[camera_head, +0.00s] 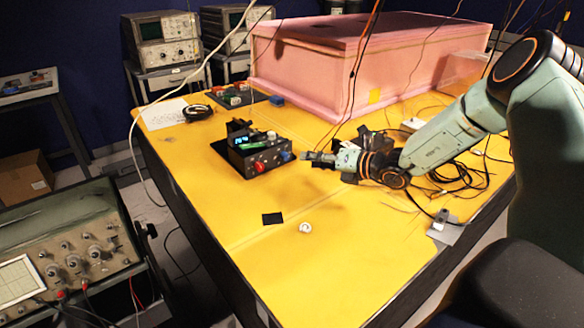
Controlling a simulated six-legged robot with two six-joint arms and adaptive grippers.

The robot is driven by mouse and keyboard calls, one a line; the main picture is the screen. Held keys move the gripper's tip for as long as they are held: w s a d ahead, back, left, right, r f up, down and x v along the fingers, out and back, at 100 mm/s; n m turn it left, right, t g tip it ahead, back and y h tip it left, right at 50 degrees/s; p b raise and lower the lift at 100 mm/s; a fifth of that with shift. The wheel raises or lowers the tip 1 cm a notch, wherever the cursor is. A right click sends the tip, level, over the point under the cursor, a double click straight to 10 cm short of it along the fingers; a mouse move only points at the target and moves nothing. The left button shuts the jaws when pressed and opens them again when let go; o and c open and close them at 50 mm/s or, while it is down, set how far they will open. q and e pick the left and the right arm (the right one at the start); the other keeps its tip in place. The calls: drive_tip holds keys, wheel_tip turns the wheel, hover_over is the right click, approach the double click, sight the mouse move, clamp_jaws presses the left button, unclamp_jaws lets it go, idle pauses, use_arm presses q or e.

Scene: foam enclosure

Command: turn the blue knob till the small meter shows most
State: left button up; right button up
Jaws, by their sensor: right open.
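A small black box (248,160) stands on the yellow table, left of centre. Its front face carries a red knob (260,166) and, to the right of it, the blue knob (286,156). A lit green display sits at the box's left end, too small to read; I cannot tell which part is the small meter. My right gripper (306,157) comes in from the right and points left. Its fingertips are just right of the blue knob, seemingly with a small gap. It is open with nothing seen between its fingers. My left gripper is out of view.
A pink foam enclosure (330,75) covers the back of the yellow table (330,260). Loose black cables (465,175) lie under and behind my right arm. A black square (272,218) and a small white ring (305,227) lie in front. An oscilloscope (70,250) stands at the left.

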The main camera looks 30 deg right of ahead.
sight(287, 157)
drive_tip(key=shift+w+a+r, duration=0.1)
drive_tip(key=shift+w+a, duration=0.1)
drive_tip(key=x, duration=0.3)
drive_tip(key=b+x, duration=0.1)
drive_tip(key=x, duration=0.1)
drive_tip(key=shift+w+f, duration=0.15)
drive_tip(key=shift+f, duration=0.15)
drive_tip(key=shift+w+a, duration=0.1)
drive_tip(key=shift+w, duration=0.25)
drive_tip(key=shift+w+a+r, duration=0.1)
drive_tip(key=shift+w+a, duration=0.1)
drive_tip(key=shift+w, duration=0.1)
drive_tip(key=shift+w, duration=0.1)
drive_tip(key=shift+w+f, duration=0.2)
drive_tip(key=shift+s+r, duration=0.15)
drive_tip(key=shift+s, duration=0.05)
drive_tip(key=c, duration=0.5)
clamp_jaws()
